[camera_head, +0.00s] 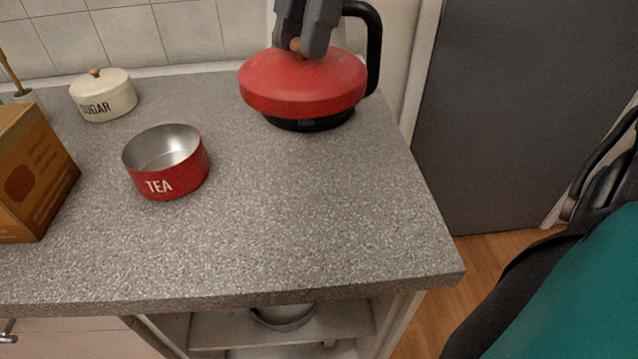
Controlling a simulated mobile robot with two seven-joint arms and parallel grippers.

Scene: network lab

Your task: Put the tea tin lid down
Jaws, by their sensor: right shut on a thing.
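The tea tin lid is a red, shallow-domed disc (290,83) with a wooden knob, at the top middle of the head view. My right gripper (298,43) comes in from the top edge and is shut on the knob. The lid appears in front of the kettle and hides much of it; I cannot tell its height above the worktop. The red tea tin (172,182), marked TEA, stands upright and open on the worktop, to the left of the lid, with its bare metal inside showing. My left gripper is not in view.
A kettle with a black handle (374,45) and black base stands at the back right of the grey worktop (310,220). A lidded cream sugar tin (108,104) and a brown box (30,185) are at left. The front middle and right of the worktop are clear.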

